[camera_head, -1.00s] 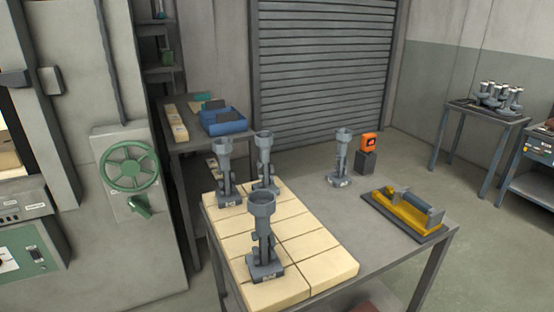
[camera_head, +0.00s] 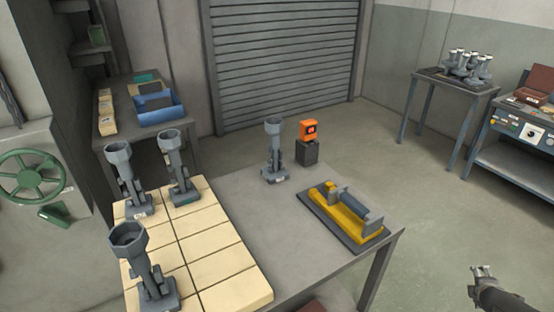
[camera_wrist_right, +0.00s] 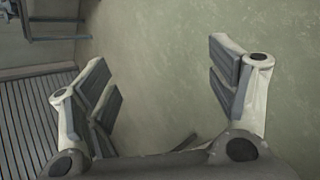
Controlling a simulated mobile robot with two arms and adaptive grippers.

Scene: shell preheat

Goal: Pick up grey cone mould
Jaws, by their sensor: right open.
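Several grey cone moulds stand upright in the head view. Three are on the pale tiles: one at the front (camera_head: 146,268), one at the back left (camera_head: 127,180) and one beside it (camera_head: 178,168). Another grey cone mould (camera_head: 273,150) stands on the bare grey tabletop, left of the orange device. My right gripper (camera_head: 482,270) is at the lower right of the head view, off the table and well apart from the moulds. In the right wrist view its fingers (camera_wrist_right: 165,95) are spread with nothing between them. My left gripper is not in view.
The table (camera_head: 230,190) also holds a yellow fixture on a dark plate (camera_head: 345,215) and an orange device (camera_head: 308,130) on a dark block. A side table (camera_head: 425,80) bears more grey moulds at the back right. Floor between is clear.

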